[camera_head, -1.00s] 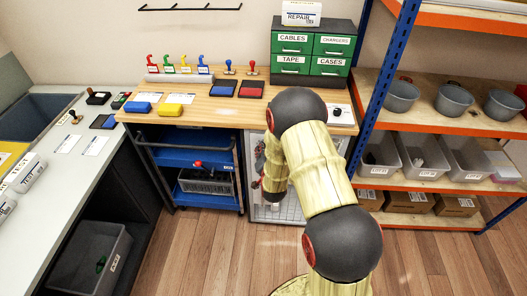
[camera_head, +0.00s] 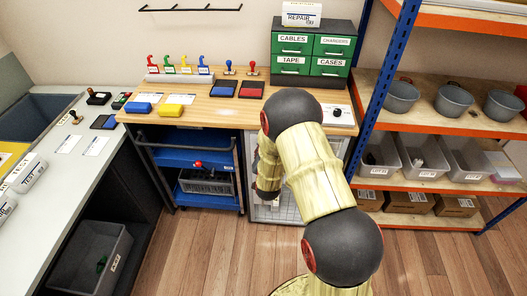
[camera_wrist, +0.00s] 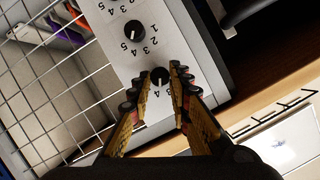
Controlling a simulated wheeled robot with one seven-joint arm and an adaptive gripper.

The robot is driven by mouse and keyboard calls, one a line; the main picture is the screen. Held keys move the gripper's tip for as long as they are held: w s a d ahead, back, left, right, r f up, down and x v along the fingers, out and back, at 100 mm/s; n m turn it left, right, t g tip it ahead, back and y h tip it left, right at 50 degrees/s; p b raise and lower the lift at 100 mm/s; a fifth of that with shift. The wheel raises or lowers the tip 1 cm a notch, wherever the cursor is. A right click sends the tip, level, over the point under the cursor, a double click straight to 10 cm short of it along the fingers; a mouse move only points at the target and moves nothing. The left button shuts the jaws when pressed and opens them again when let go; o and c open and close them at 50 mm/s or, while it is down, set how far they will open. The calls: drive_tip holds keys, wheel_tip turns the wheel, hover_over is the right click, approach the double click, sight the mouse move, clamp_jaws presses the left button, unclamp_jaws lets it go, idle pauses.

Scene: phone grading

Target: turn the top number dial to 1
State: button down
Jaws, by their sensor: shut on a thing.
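In the wrist view, a pale panel carries black round dials with printed numbers that appear upside down. My gripper (camera_wrist: 162,72) is shut on the dial (camera_wrist: 160,78) nearest the panel's lower end in the picture, which looks like the top number dial. This dial has a white pointer mark; a 4 shows beside it, but the fingers hide part of its scale, so I cannot tell its exact setting. A second black dial (camera_wrist: 133,30) sits above it in the picture, apart from my fingers. In the head view, my arm hides the panel and most of my gripper.
A wire grid (camera_wrist: 50,90) lies left of the panel in the wrist view. In the head view, the wooden bench (camera_head: 200,105) stands above the dial area, with a blue tool cart (camera_head: 205,160) to the left and an orange-edged shelf (camera_head: 460,130) to the right.

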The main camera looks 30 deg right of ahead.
drive_tip(key=n+g+h+p, duration=0.1)
drive_tip(key=n+h+p, duration=0.1)
drive_tip(key=n, duration=0.3)
drive_tip(key=a+n+h+p, duration=0.1)
drive_tip(key=n+h+p, duration=0.1)
drive_tip(key=n, duration=0.3)
drive_tip(key=w+f+n+g+h+p, duration=0.1)
drive_tip(key=n+h, duration=0.3)
drive_tip(key=n, duration=0.1)
drive_tip(key=shift+a+n+g+p, duration=0.15)
drive_tip(key=shift+n+g+p, duration=0.15)
drive_tip(key=shift+n+p, duration=0.1)
idle(0.7)
drive_tip(key=c, duration=1.6)
unclamp_jaws()
drive_tip(key=shift+c, duration=0.2)
drive_tip(key=v, duration=1.2)
drive_tip(key=shift+f, duration=0.2)
